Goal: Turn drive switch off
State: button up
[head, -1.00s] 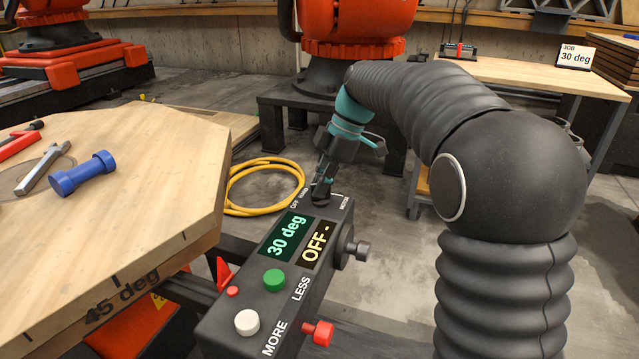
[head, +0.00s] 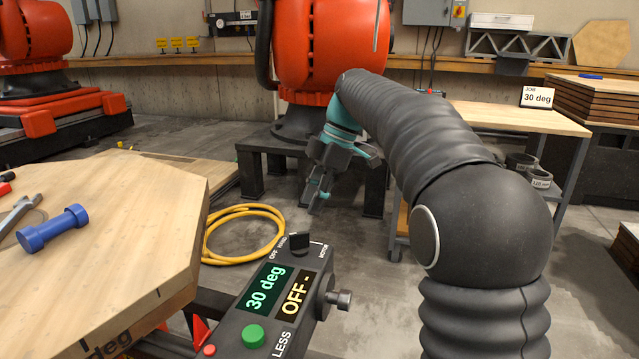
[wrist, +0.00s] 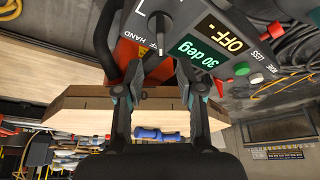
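The drive switch is a black knob (head: 299,241) on top of the far end of the dark control box (head: 240,318), with OFF, HAND and MOTOR lettered around it. I cannot tell exactly which mark it points to. The box's displays read "30 deg" (head: 265,288) and "OFF -" (head: 295,294). My gripper (head: 319,200) hangs above and beyond the knob, apart from it. In the wrist view my gripper (wrist: 158,85) has its fingers spread with nothing held, and the knob (wrist: 160,22) shows above them.
A wooden octagonal table (head: 110,230) with a blue dumbbell-shaped part (head: 52,228) is at the left. A yellow hose (head: 240,228) lies on the floor behind the box. An orange robot (head: 325,50) stands behind. A "30 deg" job card (head: 537,97) sits on the right bench.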

jog(key=shift+v, duration=1.9)
jog(key=s+d+f+m+t+h, duration=0.2)
jog(key=d+f+m, duration=0.2)
jog(key=f+m, duration=0.75)
jog(key=s+d+f+m+t, duration=0.1)
jog(key=s+d+m, duration=0.1)
jog(key=s, duration=0.7)
jog(key=s+d+f+m+t+h, duration=0.1)
jog(key=s+d+m+t, duration=0.1)
jog(key=s, duration=0.7)
jog(key=s+d+f+m+t+h, duration=0.1)
jog(key=s+d+m, duration=0.3)
jog(key=s, duration=0.5)
jog(key=shift+s+f+m+t, duration=0.25)
jog(key=shift+f+m+t, duration=0.2)
jog(key=shift+m, duration=0.4)
